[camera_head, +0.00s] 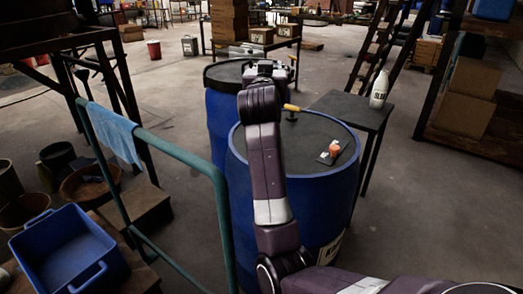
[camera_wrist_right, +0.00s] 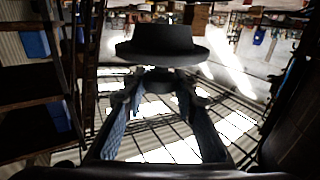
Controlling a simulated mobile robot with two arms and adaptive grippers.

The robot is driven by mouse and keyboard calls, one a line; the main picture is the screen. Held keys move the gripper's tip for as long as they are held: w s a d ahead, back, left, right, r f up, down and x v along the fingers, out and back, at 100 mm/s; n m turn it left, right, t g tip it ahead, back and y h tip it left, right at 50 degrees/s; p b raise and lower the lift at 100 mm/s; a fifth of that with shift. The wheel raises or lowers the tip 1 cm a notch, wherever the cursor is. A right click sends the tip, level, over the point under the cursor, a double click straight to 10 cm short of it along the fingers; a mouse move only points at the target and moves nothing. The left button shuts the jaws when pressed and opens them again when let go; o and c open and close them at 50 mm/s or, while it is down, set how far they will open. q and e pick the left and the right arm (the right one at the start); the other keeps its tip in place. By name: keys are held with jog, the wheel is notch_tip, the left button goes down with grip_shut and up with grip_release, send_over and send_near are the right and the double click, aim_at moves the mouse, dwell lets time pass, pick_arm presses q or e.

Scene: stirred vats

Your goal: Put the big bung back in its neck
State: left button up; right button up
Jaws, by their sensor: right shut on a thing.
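The big bung (camera_wrist_right: 160,48) is black, with a wide flange and a narrower body, and fills the upper middle of the right wrist view. My right gripper (camera_wrist_right: 158,95) is shut on the small grip at its near end. In the head view my right gripper (camera_head: 268,68) is above the far side of the front blue vat (camera_head: 215,180), close to the second blue vat (camera_head: 217,122) behind. The bung cannot be made out there. The front vat has a dark top. I cannot make out the neck; my arm covers part of that top. My left gripper is not in view.
A yellow-handled tool (camera_head: 292,107) and a small dark plate (camera_head: 328,158) with an orange-and-white item are on the front vat. A white bottle (camera_head: 380,90) stands on a dark side table (camera_head: 345,104). A green rail (camera_head: 165,148) and blue crate (camera_head: 66,252) are left.

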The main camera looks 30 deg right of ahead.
jog(key=shift+w+d+f, duration=0.1)
jog(key=shift+f, duration=0.25)
notch_tip(320, 180, down, 19)
jog(key=b, duration=0.3)
jog(key=shift+r, duration=0.1)
pick_arm(q)
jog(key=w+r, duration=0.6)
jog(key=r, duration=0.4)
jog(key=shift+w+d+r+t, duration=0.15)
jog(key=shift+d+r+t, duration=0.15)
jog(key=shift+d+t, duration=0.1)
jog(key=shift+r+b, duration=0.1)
jog(key=shift+b, duration=0.2)
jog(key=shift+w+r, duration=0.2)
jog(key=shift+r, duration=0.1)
pick_arm(e)
jog(key=shift+f, duration=0.2)
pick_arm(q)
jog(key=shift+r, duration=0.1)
pick_arm(e)
jog(key=shift+f, duration=0.15)
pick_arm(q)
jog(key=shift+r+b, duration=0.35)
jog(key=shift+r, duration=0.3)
pick_arm(e)
jog(key=shift+f, duration=0.1)
